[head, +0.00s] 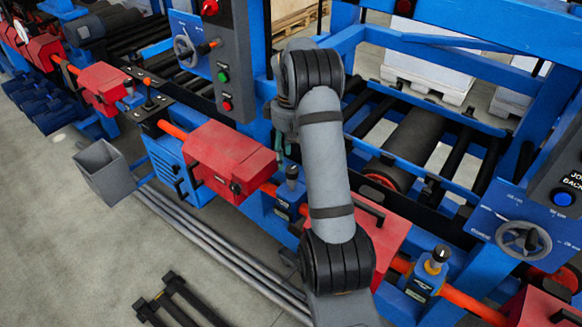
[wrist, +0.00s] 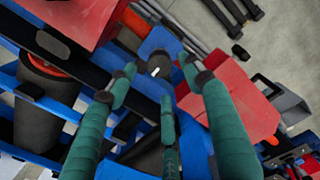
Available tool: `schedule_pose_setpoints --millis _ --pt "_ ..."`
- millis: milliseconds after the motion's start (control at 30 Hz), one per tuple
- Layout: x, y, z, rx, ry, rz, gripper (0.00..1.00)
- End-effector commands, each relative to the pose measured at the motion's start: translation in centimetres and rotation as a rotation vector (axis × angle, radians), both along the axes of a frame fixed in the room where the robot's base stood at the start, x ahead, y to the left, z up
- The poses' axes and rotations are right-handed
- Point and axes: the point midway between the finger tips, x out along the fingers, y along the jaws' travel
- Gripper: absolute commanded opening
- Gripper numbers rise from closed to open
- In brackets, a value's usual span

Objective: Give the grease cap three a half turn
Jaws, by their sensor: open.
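A dark grease cap (head: 291,172) stands on a blue block on the near side of the machine in the head view, just below my gripper (head: 281,143). In the wrist view the cap (wrist: 159,64), with a white mark on top, shows between the tips of my gripper (wrist: 158,74). The green fingers are spread, and there is a gap between them and the cap. Another dark cap with a yellow collar (head: 438,254) stands farther right in the head view. I cannot read a number on either cap.
Red housings (head: 226,160) flank the cap along an orange shaft (head: 172,130). Blue frame members and rollers (head: 410,140) lie behind. A grey bin (head: 104,172) hangs at the front left. The grey floor (head: 70,250) in front is mostly clear.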

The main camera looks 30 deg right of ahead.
Motion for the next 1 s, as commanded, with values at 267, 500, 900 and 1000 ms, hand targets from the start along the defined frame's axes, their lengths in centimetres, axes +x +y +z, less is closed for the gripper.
schedule_pose_setpoints --millis 267,500,900,1000 --pt "0.0 0.0 -4.0 0.001 0.002 -0.003 0.51" --pt "0.0 -0.1 -4.8 0.0 -0.001 -0.002 0.51" --pt "0.0 -0.1 -4.8 0.0 -0.001 -0.003 0.37" --pt "0.0 -0.1 -4.8 0.0 -0.001 -0.003 0.31"
